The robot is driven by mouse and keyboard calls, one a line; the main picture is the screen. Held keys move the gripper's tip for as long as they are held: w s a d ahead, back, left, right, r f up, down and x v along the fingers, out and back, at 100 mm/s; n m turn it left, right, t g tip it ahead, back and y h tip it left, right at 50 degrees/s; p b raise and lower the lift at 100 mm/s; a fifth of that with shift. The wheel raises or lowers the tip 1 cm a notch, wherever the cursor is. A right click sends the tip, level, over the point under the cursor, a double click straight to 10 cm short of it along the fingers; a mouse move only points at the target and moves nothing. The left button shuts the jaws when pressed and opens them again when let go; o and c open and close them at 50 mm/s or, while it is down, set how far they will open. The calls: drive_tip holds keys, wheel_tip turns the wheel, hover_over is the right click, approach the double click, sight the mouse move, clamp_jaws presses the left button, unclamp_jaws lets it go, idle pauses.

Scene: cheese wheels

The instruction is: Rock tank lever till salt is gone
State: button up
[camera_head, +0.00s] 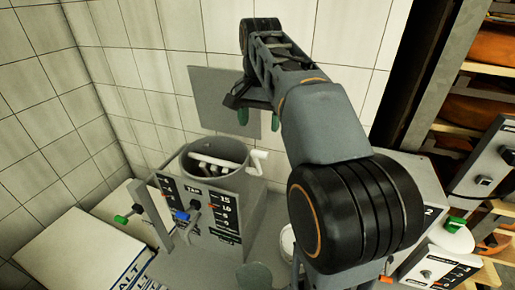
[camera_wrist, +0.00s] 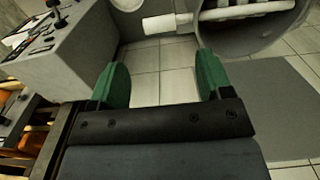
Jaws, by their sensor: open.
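A grey round tank (camera_head: 214,166) stands near the tiled corner, with white bars inside its open top. A white lever (camera_head: 257,161) sticks out from the tank's right side. In the wrist view the lever (camera_wrist: 166,24) shows at the top middle, left of the tank (camera_wrist: 255,30). My gripper (camera_head: 251,117) is above and behind the lever in the head view. I cannot make out salt in the tank.
A grey panel with a scale and a blue knob (camera_head: 182,215) is on the tank's front. White boxes lettered ALT (camera_head: 75,252) lie at lower left. Control boxes (camera_head: 440,262) and a rack of cheese wheels (camera_head: 480,115) stand at right. Tiled walls close off the back.

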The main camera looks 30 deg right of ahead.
sight(259, 151)
wheel_tip(259, 151, down, 9)
drive_tip(key=shift+r+b, duration=0.1)
drive_tip(key=shift+b, duration=0.2)
drive_tip(key=shift+c, duration=0.2)
drive_tip(key=c, duration=1.2)
drive_tip(key=shift+o, duration=0.2)
drive_tip(key=shift+w+r, duration=0.1)
